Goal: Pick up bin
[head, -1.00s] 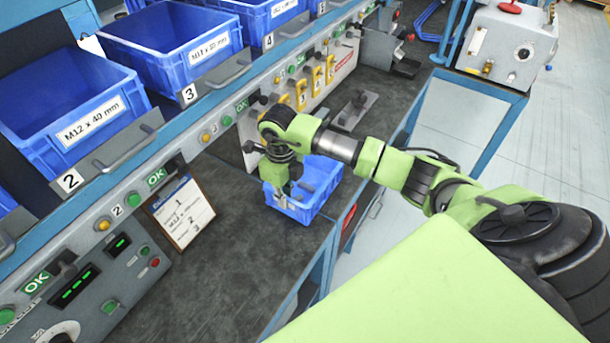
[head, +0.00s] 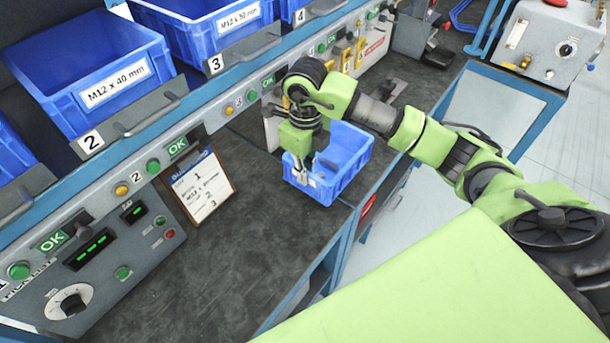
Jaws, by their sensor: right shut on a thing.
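A small blue bin (head: 345,158) is at the right part of the dark bench top, near its front edge. My right gripper (head: 302,170) points down at the bin's left wall and is shut on it; the fingertips are partly hidden by the wrist and the wall. The bin looks upright and its visible inside looks empty. I cannot tell whether its base touches the bench. My left gripper is not in view.
Larger blue bins (head: 90,75) stand on the shelf along the back, above a panel of buttons. A clipboard with a sheet (head: 200,187) leans against the panel. A grey metal fixture (head: 388,92) is behind the bin. The bench (head: 235,260) in front is clear.

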